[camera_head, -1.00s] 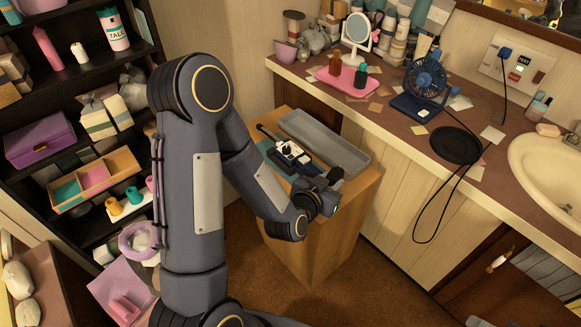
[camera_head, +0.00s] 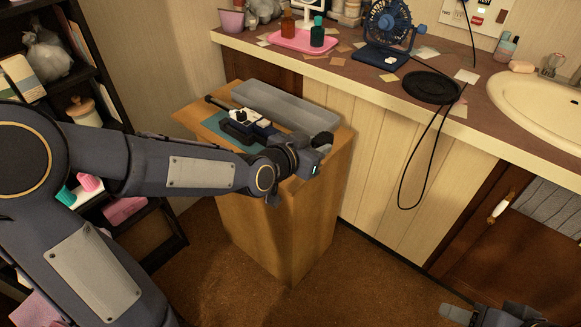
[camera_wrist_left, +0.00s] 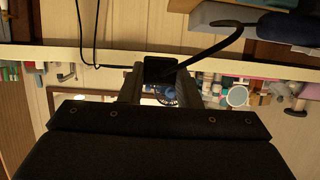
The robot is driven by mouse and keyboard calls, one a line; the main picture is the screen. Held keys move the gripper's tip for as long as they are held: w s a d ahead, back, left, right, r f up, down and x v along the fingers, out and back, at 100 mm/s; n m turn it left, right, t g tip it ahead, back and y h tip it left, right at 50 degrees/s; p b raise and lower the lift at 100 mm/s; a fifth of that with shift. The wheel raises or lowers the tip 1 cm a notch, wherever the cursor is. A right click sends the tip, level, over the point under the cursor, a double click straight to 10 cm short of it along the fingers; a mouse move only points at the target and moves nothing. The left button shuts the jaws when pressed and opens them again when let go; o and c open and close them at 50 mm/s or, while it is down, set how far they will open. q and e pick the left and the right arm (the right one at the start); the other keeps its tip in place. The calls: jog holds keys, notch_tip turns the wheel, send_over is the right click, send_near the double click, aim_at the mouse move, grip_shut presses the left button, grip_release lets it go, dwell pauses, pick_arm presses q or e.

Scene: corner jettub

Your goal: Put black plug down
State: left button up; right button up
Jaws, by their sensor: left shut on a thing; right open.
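My left gripper (camera_head: 312,158) is shut on the black plug (camera_wrist_left: 160,68), seen between the fingertips in the left wrist view. A black cable runs from the plug toward the upper right there. In the head view the gripper is at the front right part of the wooden stand's top (camera_head: 340,138), and a dark piece (camera_head: 322,140) shows beside its tip; whether the plug touches the stand is unclear. A power strip (camera_head: 245,125) with a white part lies on a teal mat (camera_head: 215,124). My right gripper (camera_head: 500,315) is only partly visible at the bottom right edge.
A grey tray (camera_head: 285,103) lies along the stand's back side. The counter holds a blue fan (camera_head: 390,22), a black round mat (camera_head: 430,88) with a hanging cord, a pink tray (camera_head: 300,40) and a sink (camera_head: 530,95). Dark shelves stand at left; carpet is open.

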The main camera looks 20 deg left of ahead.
pick_arm(q)
jog(key=a+f, duration=0.1)
jog(key=f, duration=0.1)
jog(key=w+a+f, duration=0.1)
jog(key=a+f, duration=0.1)
jog(key=w+a+f+b, duration=0.1)
jog(key=a+f, duration=0.1)
jog(key=shift+w, duration=0.2)
jog(key=shift+a+f+b, duration=0.2)
jog(key=shift+f+b, duration=0.45)
jog(key=shift+f, duration=1.05)
jog(key=shift+f, duration=0.1)
jog(key=o, duration=0.6)
jog(key=shift+f, duration=0.1)
jog(key=o, duration=0.5)
